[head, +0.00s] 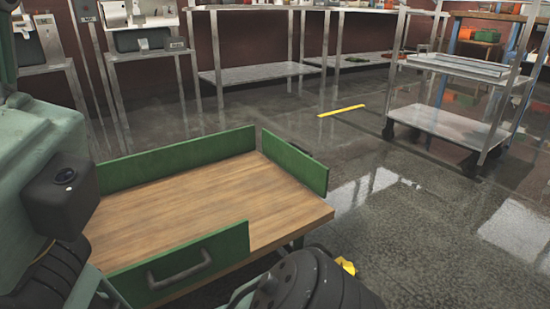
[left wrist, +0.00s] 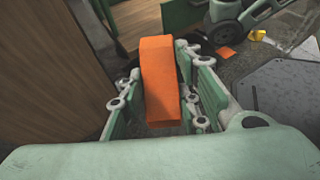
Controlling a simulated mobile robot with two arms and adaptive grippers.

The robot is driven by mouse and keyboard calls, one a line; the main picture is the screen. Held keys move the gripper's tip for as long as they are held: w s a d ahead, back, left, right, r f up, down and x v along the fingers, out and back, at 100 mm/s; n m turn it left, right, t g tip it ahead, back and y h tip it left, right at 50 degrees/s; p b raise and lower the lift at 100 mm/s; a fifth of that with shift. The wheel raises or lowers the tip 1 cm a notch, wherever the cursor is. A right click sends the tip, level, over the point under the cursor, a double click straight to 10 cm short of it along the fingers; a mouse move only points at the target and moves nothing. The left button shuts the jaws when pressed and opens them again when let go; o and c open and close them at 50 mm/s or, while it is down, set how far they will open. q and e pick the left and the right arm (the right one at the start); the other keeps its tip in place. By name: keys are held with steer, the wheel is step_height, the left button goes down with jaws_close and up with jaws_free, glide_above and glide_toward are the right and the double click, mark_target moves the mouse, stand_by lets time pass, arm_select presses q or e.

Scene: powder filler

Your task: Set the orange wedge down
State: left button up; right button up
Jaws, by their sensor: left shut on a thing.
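The orange wedge (left wrist: 160,80) is a long block seen in the left wrist view, between the two fingers of my left gripper (left wrist: 163,98). The gripper is shut on it, and the wedge's far end extends beyond the fingers. The floor shows below and beyond it. My left gripper and the wedge do not show in the head view, where only part of my arm is at the left. My right gripper is in neither view.
A cart with a bare wooden top (head: 170,215) and green side boards stands close in front. A small flat orange piece (left wrist: 226,52) and a yellow object (left wrist: 257,35) lie on the floor. A metal trolley (head: 450,120) stands at the right. Open floor (head: 400,220) lies between.

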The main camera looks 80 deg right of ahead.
arm_select(q)
steer(key=shift+s+d+r+m+g+h, duration=0.2)
steer(key=shift+s+d+r+m+g, duration=0.4)
steer(key=shift+s+d+r+g, duration=0.15)
steer(key=shift+s+d+r+m+g+h, duration=0.2)
steer(key=shift+s+d+r+m+g, duration=0.3)
steer(key=shift+s+d+m+g, duration=0.25)
